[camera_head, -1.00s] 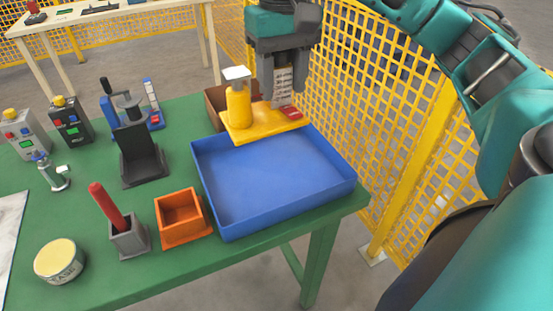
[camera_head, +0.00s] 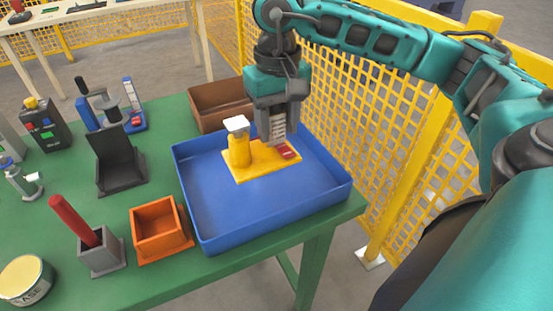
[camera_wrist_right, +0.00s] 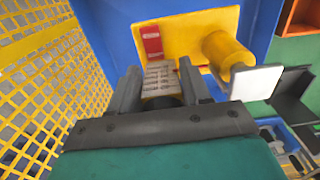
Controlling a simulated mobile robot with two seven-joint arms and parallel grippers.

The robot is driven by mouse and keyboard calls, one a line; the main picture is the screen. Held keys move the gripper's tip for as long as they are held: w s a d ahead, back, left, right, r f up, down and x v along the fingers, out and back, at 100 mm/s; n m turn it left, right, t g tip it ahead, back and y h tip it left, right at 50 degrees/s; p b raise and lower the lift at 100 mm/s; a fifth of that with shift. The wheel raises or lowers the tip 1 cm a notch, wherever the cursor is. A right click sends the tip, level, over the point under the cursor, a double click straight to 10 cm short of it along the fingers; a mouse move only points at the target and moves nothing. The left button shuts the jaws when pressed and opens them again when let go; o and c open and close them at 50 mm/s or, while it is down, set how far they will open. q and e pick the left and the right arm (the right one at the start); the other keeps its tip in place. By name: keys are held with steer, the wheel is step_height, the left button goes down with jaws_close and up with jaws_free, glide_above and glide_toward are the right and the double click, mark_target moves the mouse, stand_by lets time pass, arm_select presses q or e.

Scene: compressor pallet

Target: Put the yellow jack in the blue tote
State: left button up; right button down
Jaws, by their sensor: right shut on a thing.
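The yellow jack (camera_head: 240,152) has a flat yellow base, an upright cylinder with a white top and a grey ridged part at its right end. It is upright, within the walls of the blue tote (camera_head: 215,212); whether its base touches the tote floor I cannot tell. My right gripper (camera_head: 277,128) comes down from above and is shut on the jack's ridged part. In the right wrist view the gripper (camera_wrist_right: 160,85) has a finger on each side of that part, and the jack's yellow base (camera_wrist_right: 190,28) lies beyond. My left gripper is not in view.
A brown bin (camera_head: 212,98) stands behind the tote. An orange box (camera_head: 158,228) and a grey holder with a red-handled tool (camera_head: 100,252) stand left of it. A black stand (camera_head: 118,165) is farther left. A yellow mesh fence (camera_head: 380,120) runs close on the right.

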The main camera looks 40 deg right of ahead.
mark_target(277, 146)
step_height(277, 146, down, 3)
steer(key=shift+f, duration=0.65)
step_height(277, 146, down, 4)
steer(key=shift+b, duration=0.45)
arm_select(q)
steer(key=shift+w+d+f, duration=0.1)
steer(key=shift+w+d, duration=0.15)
arm_select(e)
steer(key=shift+f, duration=0.1)
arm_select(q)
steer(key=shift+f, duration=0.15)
arm_select(e)
steer(key=shift+f, duration=0.1)
steer(key=shift+c, duration=2.4)
jaws_free()
